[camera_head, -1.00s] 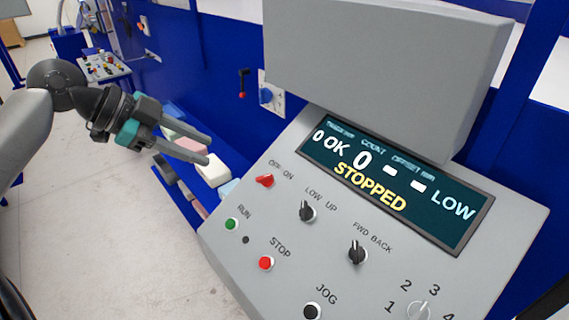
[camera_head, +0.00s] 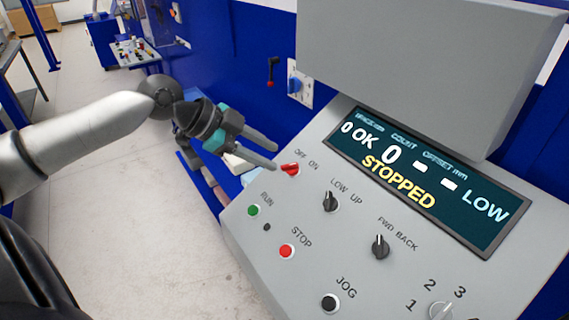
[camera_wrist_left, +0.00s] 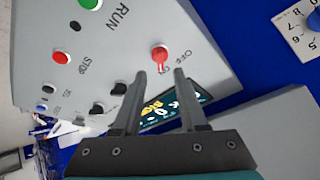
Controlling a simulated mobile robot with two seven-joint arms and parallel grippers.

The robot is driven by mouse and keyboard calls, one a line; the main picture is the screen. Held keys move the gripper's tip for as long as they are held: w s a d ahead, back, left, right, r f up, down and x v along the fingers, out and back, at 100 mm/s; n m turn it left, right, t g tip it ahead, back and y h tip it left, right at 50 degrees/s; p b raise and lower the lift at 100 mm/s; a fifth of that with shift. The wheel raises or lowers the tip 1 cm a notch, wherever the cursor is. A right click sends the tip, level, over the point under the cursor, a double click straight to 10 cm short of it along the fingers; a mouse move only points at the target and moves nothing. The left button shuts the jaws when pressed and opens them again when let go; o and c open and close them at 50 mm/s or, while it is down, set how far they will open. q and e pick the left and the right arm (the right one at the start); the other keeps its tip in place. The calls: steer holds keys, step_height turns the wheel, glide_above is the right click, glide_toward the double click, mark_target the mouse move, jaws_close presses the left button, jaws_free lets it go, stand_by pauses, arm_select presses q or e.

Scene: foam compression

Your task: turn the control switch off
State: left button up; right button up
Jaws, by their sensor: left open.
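The control switch is a red knob (camera_head: 290,169) below the "OFF ON" label, at the upper left of the grey control panel (camera_head: 300,235). It also shows in the left wrist view (camera_wrist_left: 159,54), just beyond the fingertips. My left gripper (camera_head: 275,157) is open, with its two fingers pointing at the red knob from the left. In the left wrist view the knob appears between the fingertips, near the left one, and nothing is held. I cannot tell whether a finger touches it. The display (camera_head: 415,180) reads "STOPPED". My right gripper is not in view.
A green RUN button (camera_head: 253,210), a red STOP button (camera_head: 286,251), black LOW/UP (camera_head: 330,200) and FWD/BACK (camera_head: 380,246) knobs and a black JOG button (camera_head: 329,302) sit nearby. A grey box (camera_head: 420,70) overhangs the display. A blue rotary switch (camera_head: 296,86) is behind.

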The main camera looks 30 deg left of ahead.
mark_target(289, 165)
arm_select(q)
steer(key=shift+b+x, duration=1)
steer(key=shift+x, duration=0.05)
steer(key=shift+w+d+f+b, duration=0.2)
steer(key=shift+f+b, duration=0.1)
steer(key=shift+b, duration=0.15)
steer(key=shift+w+d+f, duration=0.15)
steer(key=shift+w+f, duration=0.05)
steer(key=shift+w, duration=0.1)
steer(key=shift+x, duration=0.85)
steer(key=shift+c, duration=0.2)
jaws_close()
